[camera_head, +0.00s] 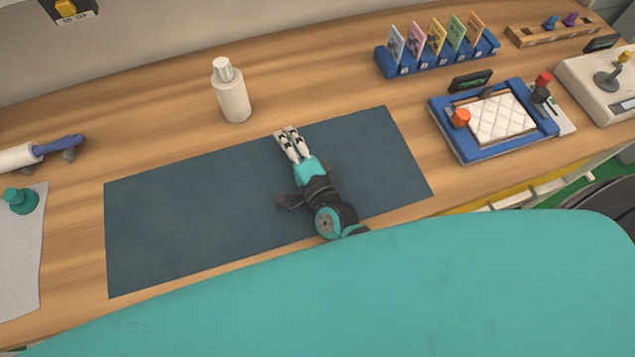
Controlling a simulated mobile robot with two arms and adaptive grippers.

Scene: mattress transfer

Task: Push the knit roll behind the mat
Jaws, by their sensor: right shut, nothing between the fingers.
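The dark blue mat (190,220) lies flat on the wooden table. My right gripper (287,133) is over the mat, shut and empty, with its fingertips near the mat's back edge in the picture. Its height above the mat is hard to tell. I cannot make out a thing that is clearly a knit roll. A white bottle (232,95) stands upright behind the mat, to the left of the fingertips and apart from them. A white roller with a blue handle (58,147) lies at the left, cut off by the picture edge. My left gripper is out of view.
A blue card holder (437,62) stands at the back right. A blue-framed tray with a white quilted pad (500,118) is right of the mat, beside a joystick box (600,85). A green knob (20,200) sits on grey cloth at left. Wood behind the mat is mostly clear.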

